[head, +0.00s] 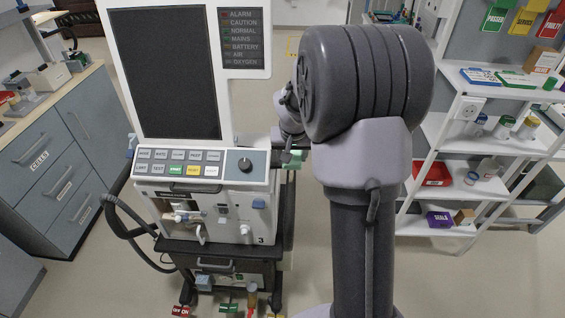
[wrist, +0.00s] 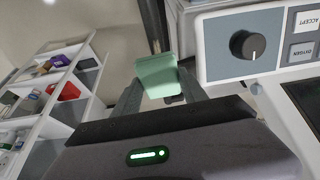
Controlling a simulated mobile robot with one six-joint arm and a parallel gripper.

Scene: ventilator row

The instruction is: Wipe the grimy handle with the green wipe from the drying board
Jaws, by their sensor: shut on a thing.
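My gripper (wrist: 158,82) is shut on a green wipe (wrist: 157,76), which sticks out between the fingertips in the wrist view. In the head view a small part of the wipe (head: 294,159) shows beside the right side of the ventilator (head: 225,215), and my arm hides most of the gripper. The wipe looks close to the ventilator's side; I cannot tell whether it touches. A dark handle (head: 195,187) runs below the ventilator's button panel, and another handle (head: 215,265) is on the drawer below. I cannot tell which handle is grimy. No drying board is recognisable.
The ventilator's knob (wrist: 251,45) is right of the wipe in the wrist view. A black hose (head: 113,225) loops out on the ventilator's left. A drawer cabinet (head: 75,150) stands at left. White shelves (head: 455,180) with boxes stand at right.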

